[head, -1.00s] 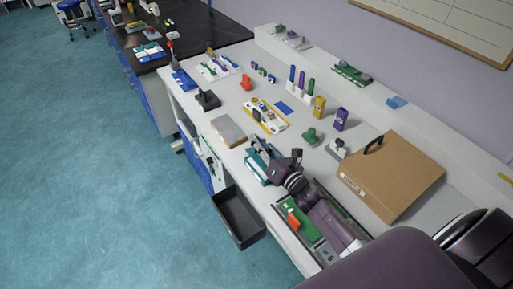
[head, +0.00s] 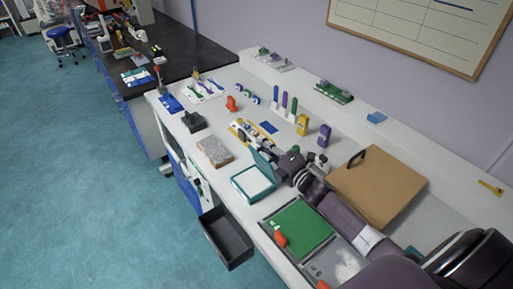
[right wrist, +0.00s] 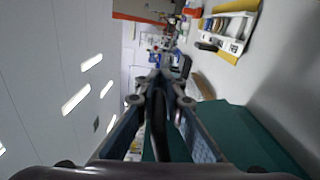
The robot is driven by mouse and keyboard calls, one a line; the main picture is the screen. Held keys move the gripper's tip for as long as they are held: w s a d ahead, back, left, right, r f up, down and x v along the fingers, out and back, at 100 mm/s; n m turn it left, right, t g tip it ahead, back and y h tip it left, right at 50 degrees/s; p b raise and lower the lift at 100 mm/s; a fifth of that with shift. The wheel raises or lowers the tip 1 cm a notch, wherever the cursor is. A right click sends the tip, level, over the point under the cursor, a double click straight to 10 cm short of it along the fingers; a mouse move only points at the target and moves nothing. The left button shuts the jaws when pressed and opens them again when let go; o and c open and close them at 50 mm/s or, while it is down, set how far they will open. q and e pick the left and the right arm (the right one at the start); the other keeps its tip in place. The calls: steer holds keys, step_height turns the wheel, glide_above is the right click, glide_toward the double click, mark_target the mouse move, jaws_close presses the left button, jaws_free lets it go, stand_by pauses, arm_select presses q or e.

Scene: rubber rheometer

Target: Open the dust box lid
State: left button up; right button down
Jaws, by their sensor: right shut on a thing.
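A teal box (head: 248,188) with a white inside stands near the front edge of the white bench in the head view. Its teal lid (head: 265,163) is hinged up at the right rear, tilted open. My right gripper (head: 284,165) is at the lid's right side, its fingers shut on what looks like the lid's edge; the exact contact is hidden. In the right wrist view the fingers (right wrist: 158,84) come together, with a large teal panel (right wrist: 245,135) close beside them. My left gripper is not in view.
A brown box (head: 378,188) with a black handle is right of my right arm. A green panel (head: 303,228) with an orange piece lies in front. A black open bin (head: 228,238) hangs at the bench front.

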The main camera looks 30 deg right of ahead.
steer(key=shift+w+d+f+m+b, duration=0.1)
steer(key=shift+d+f+m+b, duration=0.15)
steer(key=shift+d+m, duration=0.25)
steer(key=shift+w+d+f+m+b, duration=0.15)
steer(key=shift+d+m+b, duration=0.25)
steer(key=shift+d, duration=0.2)
steer(key=shift+d+f+m+b, duration=0.2)
steer(key=shift+d+m+b, duration=0.05)
steer(key=shift+d+m, duration=0.3)
steer(key=shift+d, duration=0.1)
steer(key=shift+f, duration=0.1)
steer(key=c, duration=2)
jaws_free()
steer(key=shift+c, duration=0.2)
steer(key=s+d, duration=0.1)
steer(key=s, duration=1.1)
steer(key=shift+d, duration=0.35)
